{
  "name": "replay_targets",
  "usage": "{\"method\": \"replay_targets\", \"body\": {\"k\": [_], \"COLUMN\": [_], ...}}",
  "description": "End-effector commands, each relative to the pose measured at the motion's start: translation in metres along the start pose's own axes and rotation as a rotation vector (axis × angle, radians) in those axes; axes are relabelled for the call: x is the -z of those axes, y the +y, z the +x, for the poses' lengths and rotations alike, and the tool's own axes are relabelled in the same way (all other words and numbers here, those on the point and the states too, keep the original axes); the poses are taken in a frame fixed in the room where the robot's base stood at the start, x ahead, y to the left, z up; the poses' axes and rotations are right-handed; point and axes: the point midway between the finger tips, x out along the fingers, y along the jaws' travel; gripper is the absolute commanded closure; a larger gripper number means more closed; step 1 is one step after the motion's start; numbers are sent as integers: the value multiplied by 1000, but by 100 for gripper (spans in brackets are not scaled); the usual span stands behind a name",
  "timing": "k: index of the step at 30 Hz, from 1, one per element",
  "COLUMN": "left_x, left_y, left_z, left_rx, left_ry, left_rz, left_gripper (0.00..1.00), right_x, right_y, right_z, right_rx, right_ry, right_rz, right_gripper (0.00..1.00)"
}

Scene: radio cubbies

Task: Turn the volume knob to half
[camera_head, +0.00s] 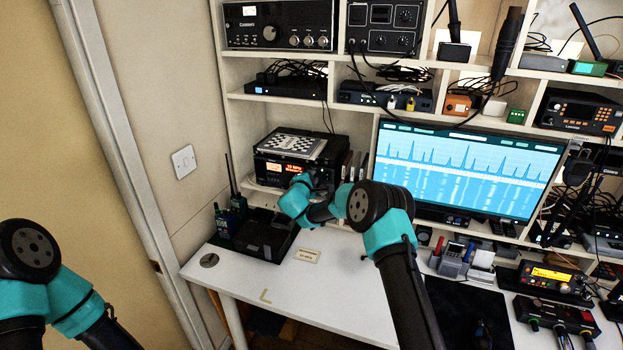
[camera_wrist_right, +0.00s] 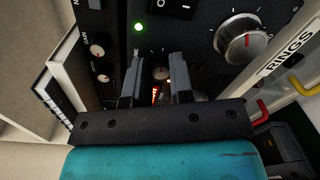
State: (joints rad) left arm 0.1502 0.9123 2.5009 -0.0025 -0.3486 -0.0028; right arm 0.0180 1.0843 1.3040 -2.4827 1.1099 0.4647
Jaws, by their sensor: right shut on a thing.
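The black radio (camera_head: 268,167) with a lit orange display sits in the lower left cubby. My right gripper (camera_wrist_right: 158,75) is at its front panel, with its fingers on either side of a small round knob (camera_wrist_right: 161,72), and it is shut on that knob. A white pointer mark shows on the knob's face; I cannot read a label saying it is the volume knob. A larger silver knob (camera_wrist_right: 241,40) with tick marks around it is to the right, clear of the fingers. In the head view my wrist hides the knobs. My left gripper is out of view.
A checkered board (camera_head: 290,143) lies on top of the radio. Handheld radios (camera_head: 230,220) and a black tray (camera_head: 262,236) are on the white desk (camera_head: 330,290) below. A monitor (camera_head: 460,165) stands to the right.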

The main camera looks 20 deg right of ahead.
Motion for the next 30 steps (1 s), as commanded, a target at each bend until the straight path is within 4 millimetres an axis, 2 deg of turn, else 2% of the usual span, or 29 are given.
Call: {"method": "replay_targets", "body": {"k": [21, 30], "left_x": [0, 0], "left_y": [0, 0], "left_z": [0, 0], "left_rx": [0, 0], "left_ry": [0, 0], "left_rz": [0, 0], "left_gripper": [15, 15], "right_x": [0, 0], "right_y": [-1, -2], "right_z": [0, 0], "right_rx": [-5, -6], "right_ry": [29, 37], "right_rz": [672, 881], "right_gripper": [100, 100]}}
